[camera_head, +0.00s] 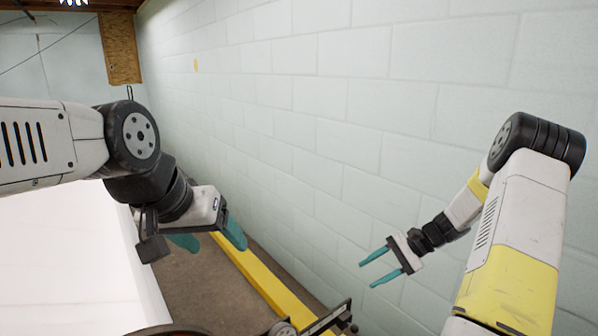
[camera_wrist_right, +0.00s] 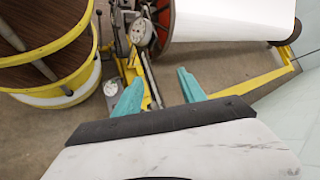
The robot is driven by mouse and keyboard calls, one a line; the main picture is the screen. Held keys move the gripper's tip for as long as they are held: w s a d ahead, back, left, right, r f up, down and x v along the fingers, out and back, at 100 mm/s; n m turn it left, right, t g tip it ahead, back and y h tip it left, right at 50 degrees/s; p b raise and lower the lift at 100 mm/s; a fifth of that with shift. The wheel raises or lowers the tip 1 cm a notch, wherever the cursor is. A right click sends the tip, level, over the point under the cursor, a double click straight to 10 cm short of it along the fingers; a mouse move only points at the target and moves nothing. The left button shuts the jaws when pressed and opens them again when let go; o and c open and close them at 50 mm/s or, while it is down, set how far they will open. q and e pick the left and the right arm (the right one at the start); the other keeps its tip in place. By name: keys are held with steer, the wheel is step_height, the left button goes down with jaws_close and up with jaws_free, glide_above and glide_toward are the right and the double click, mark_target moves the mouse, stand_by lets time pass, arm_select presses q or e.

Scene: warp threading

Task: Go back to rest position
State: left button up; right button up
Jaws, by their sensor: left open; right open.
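My left gripper (camera_head: 208,239) has teal fingers and hangs beside the right edge of a large white roll (camera_head: 65,262) in the head view. Its fingers are apart and nothing shows between them. My right gripper (camera_head: 370,271) is in front of the block wall at the right, fingers pointing left, open and empty. In the right wrist view its two teal fingertips (camera_wrist_right: 156,88) are spread with only floor and yellow machine parts beyond them. No thread or hook can be made out.
A pale block wall (camera_head: 330,100) runs close along the right. A yellow beam (camera_head: 262,278) lies along the floor below. In the right wrist view, the white roll (camera_wrist_right: 230,20) with a red flange (camera_wrist_right: 186,25) lies beyond, and a yellow-rimmed round wooden reel (camera_wrist_right: 45,50) stands at left.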

steer(key=s+a+r+n+h, duration=0.2)
steer(key=s+r, duration=0.1)
steer(key=r, duration=0.3)
steer(key=s+a+r+n+t+h, duration=0.1)
steer(key=s+a+r+n+h, duration=0.15)
steer(key=r, duration=0.35)
steer(key=s+a+r+n+h, duration=0.1)
steer(key=s+r+n, duration=0.1)
steer(key=s+r, duration=0.35)
steer(key=s+a+r+n+t+h, duration=0.1)
steer(key=s+r+n+t, duration=0.3)
steer(key=s+r, duration=0.5)
steer(key=shift+s+t+h, duration=0.4)
steer(key=shift+s+h, duration=0.35)
steer(key=shift+s, duration=0.55)
steer(key=shift+a, duration=0.1)
